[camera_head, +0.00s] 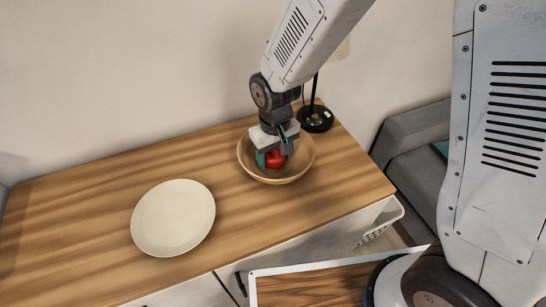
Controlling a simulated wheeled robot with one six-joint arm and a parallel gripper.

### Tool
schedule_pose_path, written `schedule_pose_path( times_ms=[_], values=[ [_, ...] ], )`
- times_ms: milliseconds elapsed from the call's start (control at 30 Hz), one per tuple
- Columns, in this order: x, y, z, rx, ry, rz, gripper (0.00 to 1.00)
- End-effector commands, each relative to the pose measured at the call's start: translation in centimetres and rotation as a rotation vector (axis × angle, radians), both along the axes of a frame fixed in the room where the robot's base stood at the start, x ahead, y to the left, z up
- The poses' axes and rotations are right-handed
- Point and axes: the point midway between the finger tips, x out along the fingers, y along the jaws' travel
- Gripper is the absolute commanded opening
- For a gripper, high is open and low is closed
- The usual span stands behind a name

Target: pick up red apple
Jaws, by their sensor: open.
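The red apple (276,160) is in the wooden bowl (276,177) on the cabinet top. My gripper (273,156) points down into the bowl from above, with its fingers at the apple. The gripper is open, and its fingers hide part of the apple. I cannot tell from this view whether the fingers touch the apple.
A cream plate (173,218) lies on the wooden cabinet top (70,225) left of the bowl. A black lamp (316,120) stands close behind the bowl on the right. A white basket (382,224) and a grey sofa (415,165) are to the right.

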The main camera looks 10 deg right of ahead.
Motion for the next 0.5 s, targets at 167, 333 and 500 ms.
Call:
schedule_pose_path(
  times_ms=[167,333,500],
  values=[
    [0.00,-0.01,-0.14,0.000,0.000,0.000,0.61],
    [0.01,-0.01,-0.11,0.000,-0.001,0.000,0.30],
    [0.02,0.01,-0.09,0.000,-0.001,0.000,0.30]
  ],
)
